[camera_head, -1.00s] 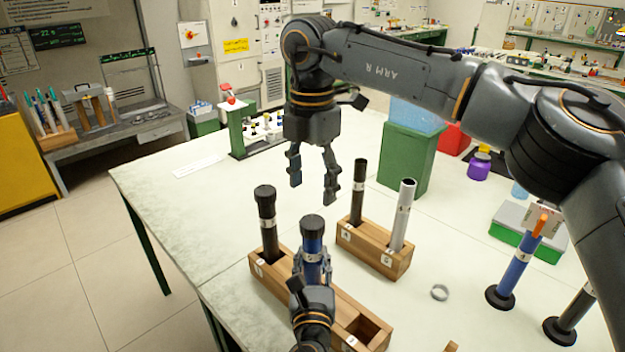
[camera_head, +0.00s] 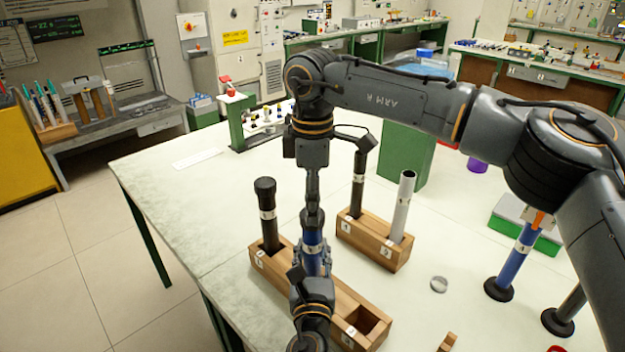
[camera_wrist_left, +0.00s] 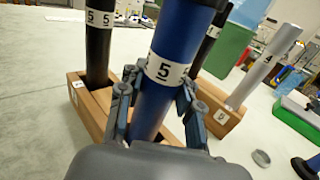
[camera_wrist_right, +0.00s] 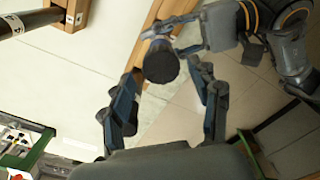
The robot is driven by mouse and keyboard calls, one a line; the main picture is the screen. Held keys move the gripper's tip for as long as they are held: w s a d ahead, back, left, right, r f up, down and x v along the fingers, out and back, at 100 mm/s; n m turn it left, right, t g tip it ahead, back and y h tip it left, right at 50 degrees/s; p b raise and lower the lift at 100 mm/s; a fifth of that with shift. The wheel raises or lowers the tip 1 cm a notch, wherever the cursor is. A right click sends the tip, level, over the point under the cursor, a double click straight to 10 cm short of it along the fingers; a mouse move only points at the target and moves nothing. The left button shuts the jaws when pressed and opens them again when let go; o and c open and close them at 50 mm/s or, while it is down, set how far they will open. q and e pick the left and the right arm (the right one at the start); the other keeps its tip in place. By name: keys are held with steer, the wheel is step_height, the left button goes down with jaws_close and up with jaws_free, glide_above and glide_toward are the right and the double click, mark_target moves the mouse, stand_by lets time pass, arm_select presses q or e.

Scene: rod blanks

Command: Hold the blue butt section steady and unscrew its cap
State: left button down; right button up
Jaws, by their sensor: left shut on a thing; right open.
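The blue butt section (camera_head: 312,257) stands upright in the front wooden rack (camera_head: 345,300). In the left wrist view the blue section (camera_wrist_left: 184,35) carries a white band marked 5. My left gripper (camera_wrist_left: 160,85) is shut around it below the band. Its black cap (camera_wrist_right: 161,63) is on the top end and shows in the right wrist view between the spread fingers of my right gripper (camera_wrist_right: 165,95). That gripper points down from above and is open; I cannot tell whether a finger touches the cap. In the head view its fingers partly hide the cap.
A black capped rod (camera_head: 267,220) stands in the same rack, left of the blue section; a front hole is empty. Behind are a second rack (camera_head: 372,245) with a dark rod and a silver tube (camera_head: 402,205). A grey ring (camera_head: 439,284) and another blue rod (camera_head: 514,262) are right.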

steer(key=shift+f, duration=1.25)
